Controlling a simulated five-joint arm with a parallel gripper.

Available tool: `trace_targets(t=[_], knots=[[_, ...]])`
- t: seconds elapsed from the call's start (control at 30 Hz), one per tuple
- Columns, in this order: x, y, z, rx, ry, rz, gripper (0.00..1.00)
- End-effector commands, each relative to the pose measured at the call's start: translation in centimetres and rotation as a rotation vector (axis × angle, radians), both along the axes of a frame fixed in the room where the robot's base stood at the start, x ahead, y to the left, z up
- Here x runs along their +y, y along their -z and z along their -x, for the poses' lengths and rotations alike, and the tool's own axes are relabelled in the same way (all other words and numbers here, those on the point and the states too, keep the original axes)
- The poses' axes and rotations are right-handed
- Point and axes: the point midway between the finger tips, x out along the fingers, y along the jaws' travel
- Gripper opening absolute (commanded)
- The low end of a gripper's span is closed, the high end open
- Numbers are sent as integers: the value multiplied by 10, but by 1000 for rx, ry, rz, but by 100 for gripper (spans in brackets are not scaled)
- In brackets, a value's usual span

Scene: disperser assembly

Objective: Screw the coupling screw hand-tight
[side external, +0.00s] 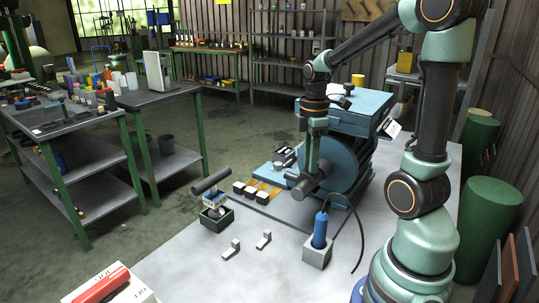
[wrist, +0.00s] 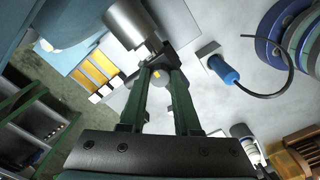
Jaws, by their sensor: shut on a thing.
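The blue machine (side external: 335,168) with its large round disc stands on the bench. A grey metal cylinder (side external: 303,188) sticks out in front of the disc; it also shows in the wrist view (wrist: 130,22). My gripper (side external: 312,172) points down at this cylinder. In the wrist view, the green fingers of my gripper (wrist: 157,72) are shut on a small metal piece with an orange mark, seemingly the coupling screw (wrist: 158,75), beside the cylinder's end. The fingertips partly hide it, and I cannot tell how deep it sits.
A blue-handled tool (side external: 320,230) with a cable stands in a grey block. Two small grey parts (side external: 232,248) lie on the bench. A dark box (side external: 216,219) bears a T-shaped device. Several small blocks sit by yellow strips (side external: 262,187).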

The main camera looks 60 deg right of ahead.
Motion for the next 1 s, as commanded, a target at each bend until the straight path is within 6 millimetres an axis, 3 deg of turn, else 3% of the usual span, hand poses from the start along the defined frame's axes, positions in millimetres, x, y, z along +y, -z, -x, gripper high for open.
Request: trace_targets(t=[0.3,0.7,0.73,0.8,1.0], knots=[[0,-1,0,1,270,-1,0],[0,-1,0,1,307,-1,0],[0,-1,0,1,307,-1,42],[0,-1,0,0,306,0,61],[-1,-1,0,-1,306,0,61]])
